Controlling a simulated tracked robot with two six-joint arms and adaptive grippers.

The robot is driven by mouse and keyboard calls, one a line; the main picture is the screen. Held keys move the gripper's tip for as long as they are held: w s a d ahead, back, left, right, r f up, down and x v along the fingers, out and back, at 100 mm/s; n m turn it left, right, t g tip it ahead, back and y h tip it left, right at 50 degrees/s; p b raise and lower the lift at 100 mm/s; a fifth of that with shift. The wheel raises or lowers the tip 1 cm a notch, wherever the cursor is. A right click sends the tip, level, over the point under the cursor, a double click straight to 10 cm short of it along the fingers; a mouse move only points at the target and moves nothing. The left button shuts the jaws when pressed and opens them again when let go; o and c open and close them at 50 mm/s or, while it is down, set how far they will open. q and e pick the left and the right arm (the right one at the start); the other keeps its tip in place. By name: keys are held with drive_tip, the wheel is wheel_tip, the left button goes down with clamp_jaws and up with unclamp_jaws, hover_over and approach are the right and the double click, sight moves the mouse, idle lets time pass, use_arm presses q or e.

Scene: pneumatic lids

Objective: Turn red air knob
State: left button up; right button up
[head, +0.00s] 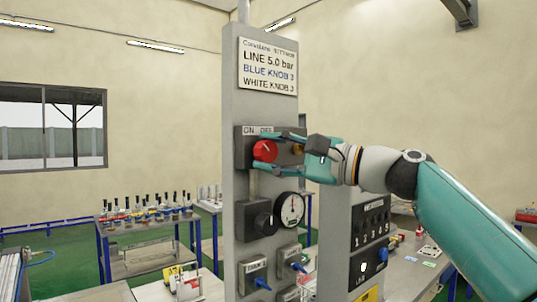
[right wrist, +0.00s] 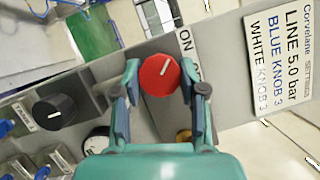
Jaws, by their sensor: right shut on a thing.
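The red air knob (head: 265,151) sits on a dark box on the grey column, under an ON/OFF label. A white line marks the face of the red knob, which also shows in the right wrist view (right wrist: 159,75). My right gripper (head: 271,152) comes in from the right and is shut on the red knob. In the right wrist view its two fingers (right wrist: 163,80) stand on either side of the knob. The knob's white line tilts up and to the right in the right wrist view. My left gripper is not in view.
Below the knob are a black knob (head: 264,222), a round gauge (head: 291,209) and blue-handled valves (head: 262,283). A sign (head: 267,66) reads LINE 5.0 bar. A numbered panel (head: 371,227) stands to the right. Benches with parts (head: 150,213) stand behind.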

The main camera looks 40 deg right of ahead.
drive_tip(key=shift+a+f, duration=0.1)
drive_tip(key=shift+f, duration=0.1)
drive_tip(key=o, duration=1.1)
drive_tip(key=shift+o, duration=0.2)
drive_tip(key=shift+r, duration=0.1)
drive_tip(key=shift+s+d, duration=0.3)
drive_tip(key=shift+s, duration=0.1)
drive_tip(key=v, duration=1.1)
